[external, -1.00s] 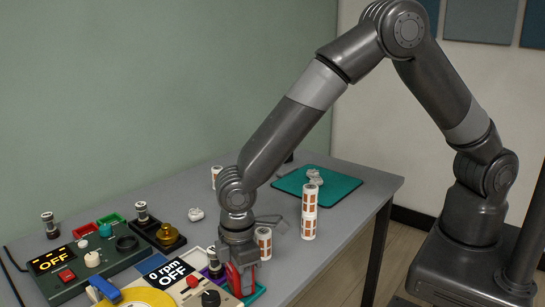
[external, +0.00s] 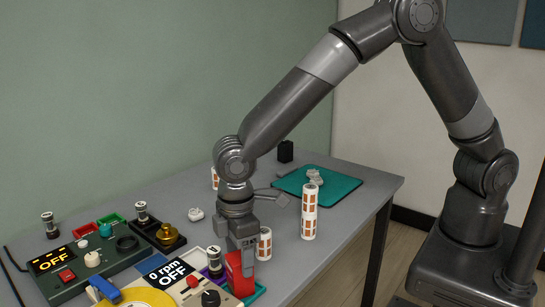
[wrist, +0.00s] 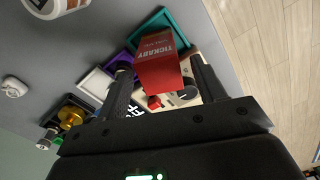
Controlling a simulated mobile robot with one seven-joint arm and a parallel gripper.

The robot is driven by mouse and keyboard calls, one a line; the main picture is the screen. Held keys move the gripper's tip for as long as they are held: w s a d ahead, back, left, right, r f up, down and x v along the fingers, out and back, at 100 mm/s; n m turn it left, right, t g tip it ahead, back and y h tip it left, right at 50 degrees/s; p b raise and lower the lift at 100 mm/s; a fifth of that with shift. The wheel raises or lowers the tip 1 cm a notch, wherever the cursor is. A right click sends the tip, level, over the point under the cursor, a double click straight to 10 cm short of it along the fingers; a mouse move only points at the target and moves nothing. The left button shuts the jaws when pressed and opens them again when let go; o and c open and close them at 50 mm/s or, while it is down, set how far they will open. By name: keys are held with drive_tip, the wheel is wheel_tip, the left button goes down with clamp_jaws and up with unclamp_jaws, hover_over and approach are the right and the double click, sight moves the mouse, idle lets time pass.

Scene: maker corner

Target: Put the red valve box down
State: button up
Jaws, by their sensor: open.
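The red valve box (external: 236,276) stands upright at the front right of the bench, beside the control panel with the OFF display. In the wrist view the red box (wrist: 158,62) shows its lettered side and top face. It stands at the teal tray (wrist: 146,27), whose rim shows behind it; the tray (external: 259,293) also shows beside the box in the external view. I cannot tell whether all of the base is inside the rim. My gripper (wrist: 160,70) is open, with a finger to each side of the box and gaps visible. In the external view my gripper (external: 242,246) is just above it.
A purple tray (wrist: 117,62) and a white tray (wrist: 95,83) lie beside the teal one. A teal mat (external: 342,187) lies at the far right.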

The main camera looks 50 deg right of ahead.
wheel_tip(320, 180, up, 6)
drive_tip(key=shift+r, duration=0.1)
drive_tip(key=w+d+r+m+t, duration=0.1)
drive_tip(key=d+r+m, duration=0.1)
drive_tip(key=d+r, duration=0.45)
drive_tip(key=w+d+r+m+y, duration=0.15)
drive_tip(key=d+r, duration=0.25)
drive_tip(key=d, duration=0.5)
drive_tip(key=d+r+m+t+h, duration=0.1)
drive_tip(key=d+r+m, duration=0.1)
drive_tip(key=d+r, duration=0.45)
drive_tip(key=s+d+m+t, duration=0.1)
drive_tip(key=s+d+m, duration=0.1)
drive_tip(key=s+d, duration=0.3)
drive_tip(key=s+d+r+m+t, duration=0.1)
drive_tip(key=s+d+m, duration=0.2)
drive_tip(key=d, duration=0.8)
drive_tip(key=s+d+r+m+t, duration=0.1)
drive_tip(key=s+d+m, duration=0.2)
drive_tip(key=s+d, duration=0.4)
drive_tip(key=shift+d+t, duration=0.3)
drive_tip(key=shift+d, duration=0.1)
